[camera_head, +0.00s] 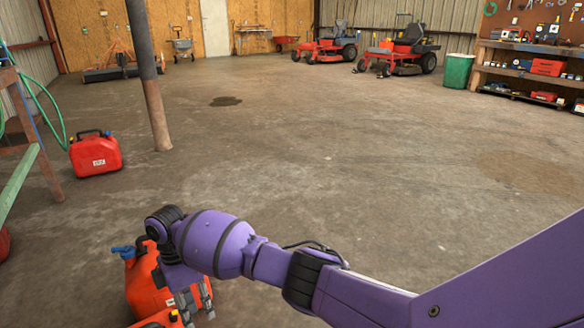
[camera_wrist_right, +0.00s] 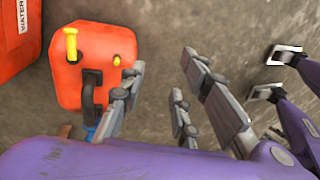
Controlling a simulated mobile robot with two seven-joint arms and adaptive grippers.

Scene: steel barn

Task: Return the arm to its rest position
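My purple right arm reaches in from the right in the head view and bends down at the lower left. Its gripper (camera_head: 197,308) points down, beside a red-orange container with a blue cap (camera_head: 143,285). In the right wrist view the gripper (camera_wrist_right: 160,72) has its fingers spread, with bare floor between them. Its left finger overlaps the edge of a smaller red can (camera_wrist_right: 75,38) with a yellow spout and black handle; I cannot tell whether they touch. My left gripper does not show in the head view.
A red container labelled WATER (camera_wrist_right: 14,50) stands left of the can. A red fuel can (camera_head: 95,155) stands near a post (camera_head: 150,95) and a green-edged bench (camera_head: 22,180). Red mowers (camera_head: 325,48), a green bin (camera_head: 458,71) and shelves (camera_head: 535,60) are far back. The middle floor is clear.

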